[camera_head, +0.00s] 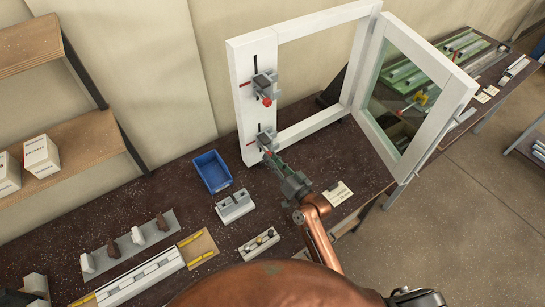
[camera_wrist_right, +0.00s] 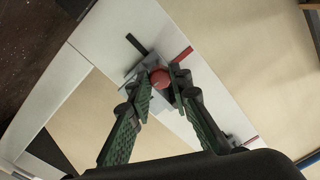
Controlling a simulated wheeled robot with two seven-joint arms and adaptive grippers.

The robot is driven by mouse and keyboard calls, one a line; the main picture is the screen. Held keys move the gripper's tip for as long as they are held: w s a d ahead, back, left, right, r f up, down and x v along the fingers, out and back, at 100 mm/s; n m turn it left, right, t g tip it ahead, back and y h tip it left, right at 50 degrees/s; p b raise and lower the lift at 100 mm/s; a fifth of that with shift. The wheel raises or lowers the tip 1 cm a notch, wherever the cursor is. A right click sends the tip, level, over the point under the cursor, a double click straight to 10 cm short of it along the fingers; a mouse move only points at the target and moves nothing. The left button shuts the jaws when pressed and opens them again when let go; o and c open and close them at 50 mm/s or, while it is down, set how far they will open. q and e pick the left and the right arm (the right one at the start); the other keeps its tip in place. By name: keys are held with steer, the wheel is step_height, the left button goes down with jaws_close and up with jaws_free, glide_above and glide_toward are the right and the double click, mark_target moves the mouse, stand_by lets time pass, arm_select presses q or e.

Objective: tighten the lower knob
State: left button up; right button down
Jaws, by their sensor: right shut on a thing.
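The lower clamp (camera_head: 265,135) is a grey block on the white frame post (camera_head: 245,100), below a similar upper clamp (camera_head: 264,82) with a red knob (camera_head: 267,101). The lower knob (camera_wrist_right: 160,78) is round and red and sits between my right fingertips in the right wrist view. My right gripper (camera_head: 270,157) reaches up to the lower clamp from below right and is shut on this knob. In the head view the fingers mostly cover the knob. My left gripper is not in view.
A hinged glazed panel (camera_head: 405,90) stands open at the right of the frame. A blue bin (camera_head: 212,171), a grey block (camera_head: 235,206) and a small tray of parts (camera_head: 259,244) lie on the dark bench. A wooden shelf (camera_head: 75,155) is at the left.

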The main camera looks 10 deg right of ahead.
steer(key=m+p, duration=0.2)
steer(key=m, duration=0.2)
steer(key=shift+m, duration=0.4)
steer(key=shift+p, duration=0.3)
steer(key=c, duration=1.8)
jaws_free()
steer(key=shift+o, duration=0.2)
steer(key=v, duration=1.2)
